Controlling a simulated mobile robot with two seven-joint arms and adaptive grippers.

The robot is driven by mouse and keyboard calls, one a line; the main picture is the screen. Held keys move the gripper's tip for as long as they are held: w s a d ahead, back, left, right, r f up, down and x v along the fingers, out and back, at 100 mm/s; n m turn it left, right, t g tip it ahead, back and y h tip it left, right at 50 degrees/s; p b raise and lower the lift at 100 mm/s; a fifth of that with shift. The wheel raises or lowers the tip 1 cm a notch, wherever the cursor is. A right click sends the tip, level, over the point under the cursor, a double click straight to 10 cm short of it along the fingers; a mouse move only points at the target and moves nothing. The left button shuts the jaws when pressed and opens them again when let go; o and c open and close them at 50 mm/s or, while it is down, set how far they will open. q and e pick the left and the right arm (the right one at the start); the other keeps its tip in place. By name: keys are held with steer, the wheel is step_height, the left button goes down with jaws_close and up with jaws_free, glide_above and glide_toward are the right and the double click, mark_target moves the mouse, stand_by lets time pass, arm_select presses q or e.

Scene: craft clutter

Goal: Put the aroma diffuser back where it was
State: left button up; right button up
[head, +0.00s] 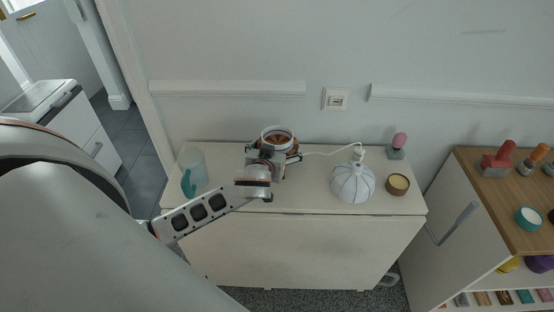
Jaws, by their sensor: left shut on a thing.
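A white, ribbed, dome-shaped body with a narrow top (352,183), which looks like the aroma diffuser, stands upright on the right half of the cream cabinet top (230,200). A thin white cable runs left from near its top along the surface. My left gripper (274,152) is at the back middle of the cabinet top, left of the dome and apart from it. It is shut on a round container (277,133) with a white rim and a brown inside. The fingers hide much of the container, and I cannot tell whether it touches the surface. My right gripper is out of view.
A clear cup with a teal part (193,172) stands at the cabinet's left end. A brown-rimmed bowl (398,184) and a pink-topped stamp (398,146) are right of the dome. A wooden-topped unit (490,205) with craft items stands at right. The front middle strip is clear.

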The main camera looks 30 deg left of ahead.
arm_select(q)
step_height(320, 180, down, 4)
steer(key=shift+b, duration=0.45)
steer(key=shift+f, duration=0.4)
steer(key=shift+s+f+b, duration=0.1)
steer(key=shift+f+b, duration=0.15)
steer(key=shift+b, duration=0.05)
